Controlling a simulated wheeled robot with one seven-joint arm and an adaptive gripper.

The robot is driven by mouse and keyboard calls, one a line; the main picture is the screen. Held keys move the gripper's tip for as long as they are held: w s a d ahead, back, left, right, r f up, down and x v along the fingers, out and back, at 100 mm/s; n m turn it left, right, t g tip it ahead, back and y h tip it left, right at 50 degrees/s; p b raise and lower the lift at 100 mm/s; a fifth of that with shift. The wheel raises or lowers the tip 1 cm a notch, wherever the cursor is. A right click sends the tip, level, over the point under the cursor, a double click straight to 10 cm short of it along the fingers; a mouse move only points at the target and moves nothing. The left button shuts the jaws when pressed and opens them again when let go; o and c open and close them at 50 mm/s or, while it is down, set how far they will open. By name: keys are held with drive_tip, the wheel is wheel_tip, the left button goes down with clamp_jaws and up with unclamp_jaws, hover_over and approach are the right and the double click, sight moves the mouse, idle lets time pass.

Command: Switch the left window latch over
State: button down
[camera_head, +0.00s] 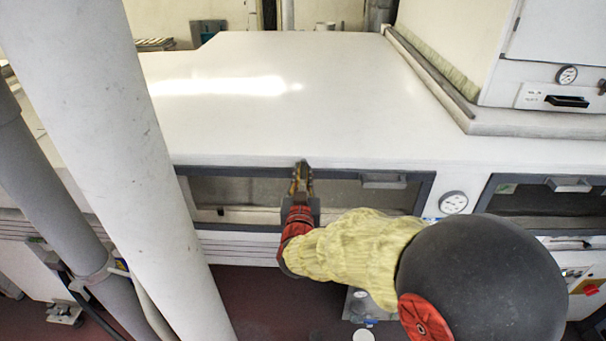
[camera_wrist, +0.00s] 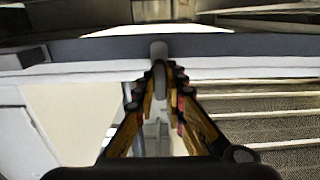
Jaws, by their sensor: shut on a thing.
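The left window (camera_head: 240,192) is a dark-framed pane in the front of the white tunnel. My gripper (camera_head: 303,172) is at the window's top frame, near its middle, with its fingers pointing at the frame. In the head view my gripper hides the latch.
A grey handle (camera_head: 384,181) sits on the same frame to the right. A round gauge (camera_head: 453,202) and a second window (camera_head: 540,200) are further right. A thick white pipe (camera_head: 120,150) crosses the left side. The white tunnel top (camera_head: 290,120) is clear.

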drive_tip(key=shift+f, duration=0.1)
drive_tip(key=c, duration=1.9)
unclamp_jaws()
drive_tip(key=shift+o, duration=0.3)
drive_tip(key=s, duration=1.2)
drive_tip(key=shift+a, duration=0.2)
